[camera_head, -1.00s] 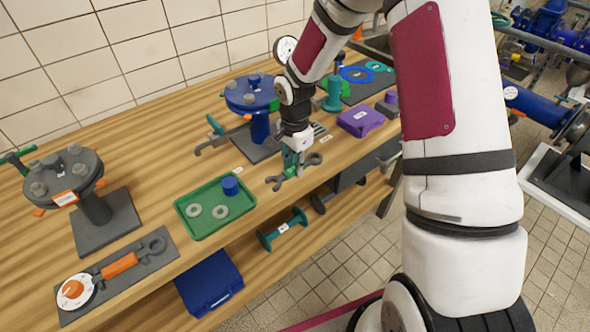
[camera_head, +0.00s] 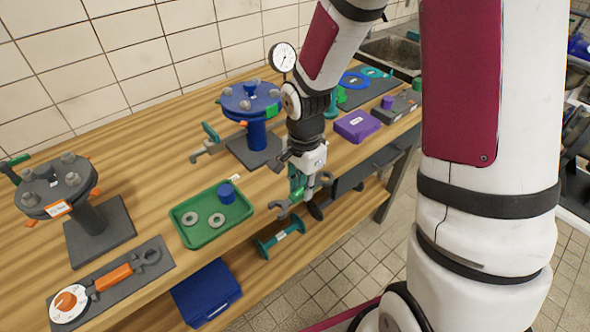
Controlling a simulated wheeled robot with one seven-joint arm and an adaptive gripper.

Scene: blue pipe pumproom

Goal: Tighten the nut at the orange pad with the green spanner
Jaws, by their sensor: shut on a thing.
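My gripper (camera_head: 299,180) is shut on the green spanner (camera_head: 296,194), which has grey open jaws at its ends. The spanner is held tilted, in front of the bench's front edge, right of the green tray. A blue flange (camera_head: 250,100) on a stand has bolts on top and an orange pad (camera_head: 243,124) at its near rim. A grey flange (camera_head: 55,185) at left also has bolts and orange pads (camera_head: 95,191) at its rim. I cannot tell which nut is loose. My gripper is right of and nearer than the blue flange, apart from both.
The green tray (camera_head: 190,240) holds washers and a blue cylinder (camera_head: 227,193). An orange-handled tool (camera_head: 115,276) lies on a grey mat at front left. A purple box (camera_head: 357,125) stands at right. A gauge (camera_head: 283,57) rises behind my arm.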

